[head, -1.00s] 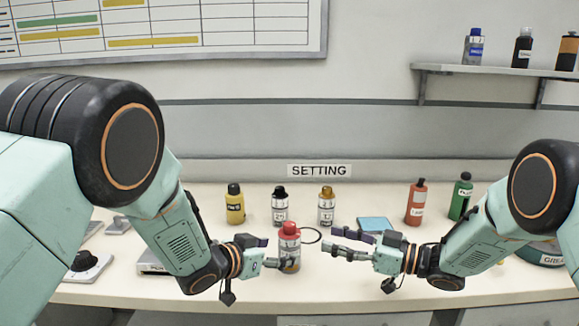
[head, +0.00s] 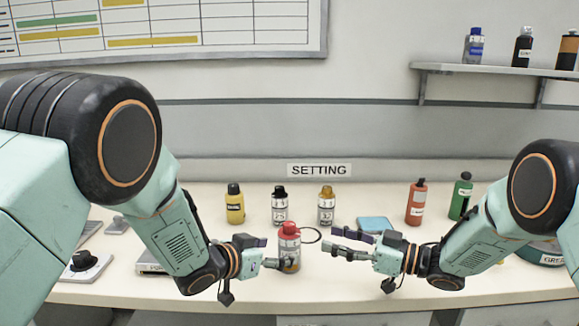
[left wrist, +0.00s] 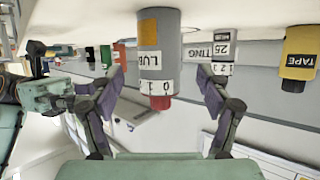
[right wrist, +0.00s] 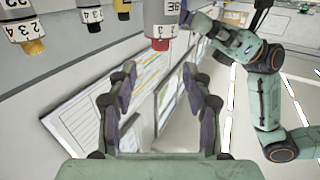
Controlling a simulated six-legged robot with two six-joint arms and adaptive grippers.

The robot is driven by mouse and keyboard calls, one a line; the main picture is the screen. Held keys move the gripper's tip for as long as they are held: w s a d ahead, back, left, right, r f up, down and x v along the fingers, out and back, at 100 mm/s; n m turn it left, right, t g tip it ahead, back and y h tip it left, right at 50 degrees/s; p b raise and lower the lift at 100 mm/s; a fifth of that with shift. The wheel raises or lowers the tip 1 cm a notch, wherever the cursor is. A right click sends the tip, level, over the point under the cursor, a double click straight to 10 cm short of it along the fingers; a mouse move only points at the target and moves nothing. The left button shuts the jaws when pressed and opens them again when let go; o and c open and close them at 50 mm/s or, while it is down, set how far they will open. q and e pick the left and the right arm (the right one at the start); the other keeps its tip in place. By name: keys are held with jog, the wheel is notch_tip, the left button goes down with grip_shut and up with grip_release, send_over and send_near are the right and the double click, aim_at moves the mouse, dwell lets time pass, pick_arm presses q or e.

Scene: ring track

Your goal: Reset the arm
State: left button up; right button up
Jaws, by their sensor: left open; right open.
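My left gripper (head: 268,253) is open, with its fingers close to a grey bottle with a red cap (head: 289,248) on the counter. In the left wrist view this bottle (left wrist: 158,55) appears upside down between and beyond the spread fingers (left wrist: 165,85); I cannot tell whether they touch it. My right gripper (head: 350,244) is open and empty, pointing left, to the right of the red-capped bottle. In the right wrist view its fingers (right wrist: 165,95) are spread with nothing between them.
A yellow bottle (head: 235,204), two grey bottles (head: 280,206) (head: 326,206), a red bottle (head: 416,203) and a green bottle (head: 461,197) stand along the back. A dark ring (head: 311,235) and a blue pad (head: 375,224) lie near the right gripper. A shelf (head: 480,70) is above.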

aim_at(290, 248)
pick_arm(q)
jog(key=x, duration=0.5)
jog(key=shift+w+d+f, duration=0.15)
jog(key=shift+w+d, duration=0.1)
pick_arm(e)
jog(key=x, duration=1.2)
jog(key=shift+s+a, duration=0.1)
jog(key=shift+a, duration=0.05)
jog(key=shift+m+t+h, duration=1.5)
jog(key=shift+m+t, duration=0.2)
jog(key=shift+t, duration=0.5)
jog(key=shift+m+t+h, duration=0.6)
jog(key=shift+h, duration=0.1)
jog(key=shift+m+t+h, duration=0.3)
jog(key=shift+m+h, duration=0.1)
